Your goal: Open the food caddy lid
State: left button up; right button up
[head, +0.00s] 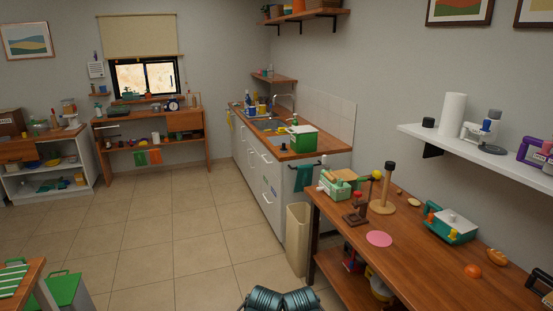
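A small green box (302,139), which looks like the food caddy, stands on the end of the wooden sink counter in the middle of the head view. Its top looks closed, but it is too small to make out the lid's edge or handle. Neither of my grippers is in view. Two dark ribbed parts of my own body show at the bottom centre, far from the box.
A wooden worktop (400,250) with a toaster, paper holder and other items fills the right. A tall beige bin (298,240) stands by the counter end. Green-lidded bins (66,288) sit at the lower left. The tiled floor (170,220) is clear.

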aim_at(299, 130)
jog(key=i+j+u, duration=0.1)
jog(key=i, duration=0.75)
jog(key=i+j+u, duration=0.1)
jog(key=i, duration=0.8)
jog(key=i+j+z, duration=0.15)
jog(key=i+z, duration=0.3)
jog(key=i+j+z, duration=0.95)
jog(key=i+l, duration=0.05)
jog(key=l, duration=0.05)
